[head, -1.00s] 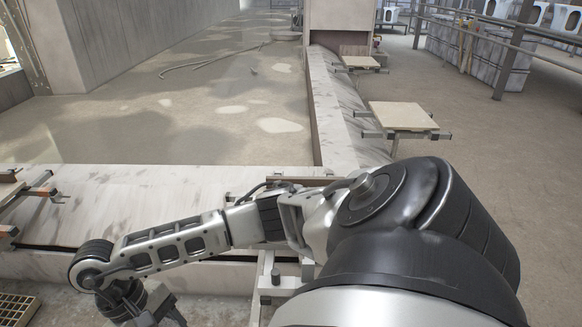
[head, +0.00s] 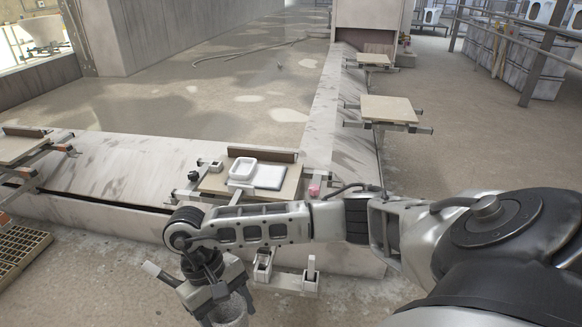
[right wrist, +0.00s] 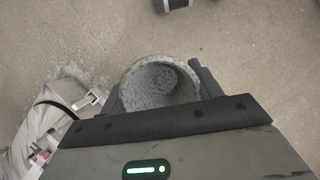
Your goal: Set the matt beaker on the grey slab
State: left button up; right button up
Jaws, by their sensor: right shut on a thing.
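My right gripper (head: 222,298) hangs low at the bottom of the head view. It is shut on a rough grey speckled beaker (head: 233,314), which is cut off by the bottom edge. In the right wrist view the beaker (right wrist: 160,82) shows its open round mouth between the fingers. It is held over the floor, apart from the carousel. A pale grey slab (head: 270,176) lies on a board beyond my arm, right beside a white rounded dish (head: 242,168). My left gripper is not in view.
The slab's board (head: 291,189) sits on a carousel arm above a stained concrete ledge (head: 125,165). A small pink thing (head: 314,190) is to its right. Other boards stand at the left (head: 18,148) and farther right (head: 388,108). A yellowish grate (head: 20,245) lies at lower left.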

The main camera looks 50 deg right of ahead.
aim_at(272, 176)
jog(key=z, duration=0.6)
jog(key=i, duration=0.85)
